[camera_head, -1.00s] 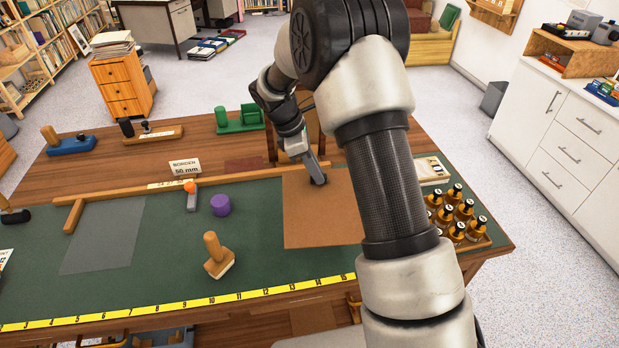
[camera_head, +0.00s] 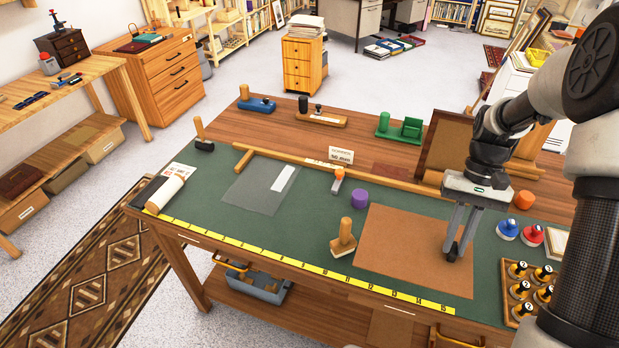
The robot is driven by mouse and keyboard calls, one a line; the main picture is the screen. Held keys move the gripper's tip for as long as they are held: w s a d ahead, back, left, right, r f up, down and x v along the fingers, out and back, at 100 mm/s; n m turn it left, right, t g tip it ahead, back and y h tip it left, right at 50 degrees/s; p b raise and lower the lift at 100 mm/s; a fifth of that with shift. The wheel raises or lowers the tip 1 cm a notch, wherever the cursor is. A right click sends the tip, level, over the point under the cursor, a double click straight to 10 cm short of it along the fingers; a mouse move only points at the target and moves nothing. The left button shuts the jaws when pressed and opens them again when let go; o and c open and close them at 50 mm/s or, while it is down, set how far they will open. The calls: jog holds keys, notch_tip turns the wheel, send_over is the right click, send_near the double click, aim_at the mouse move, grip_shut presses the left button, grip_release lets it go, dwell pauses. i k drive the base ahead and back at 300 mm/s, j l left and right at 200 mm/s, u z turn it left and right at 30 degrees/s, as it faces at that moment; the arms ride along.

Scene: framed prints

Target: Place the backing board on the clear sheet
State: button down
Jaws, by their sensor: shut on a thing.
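The backing board (camera_head: 405,245) is a flat brown rectangle on the right part of the green mat. My gripper (camera_head: 456,248) points down over its right half, with its fingers close together and their dark tips at the board. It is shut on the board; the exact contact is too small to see. The clear sheet (camera_head: 250,192) is a see-through greyish rectangle lying on the mat to the left, apart from the board. A white strip (camera_head: 284,178) shows at its upper right.
A wooden stamp (camera_head: 344,238), a purple cylinder (camera_head: 359,198) and an orange-topped tool (camera_head: 338,180) stand between sheet and board. A wooden rail (camera_head: 300,163) runs behind. Bottles (camera_head: 530,290) and blue and red round items are at right. A yellow ruler (camera_head: 290,265) lines the front.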

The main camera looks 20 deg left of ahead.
aim_at(263, 183)
jog(key=k+j, duration=0.2)
jog(key=j, duration=0.2)
jog(key=k+j, duration=0.2)
jog(key=j, duration=1.15)
jog(key=i+j, duration=0.2)
jog(key=j, duration=0.2)
jog(key=i+j, duration=0.2)
jog(key=j, duration=0.15)
jog(key=i+j, duration=0.2)
jog(key=j, duration=0.2)
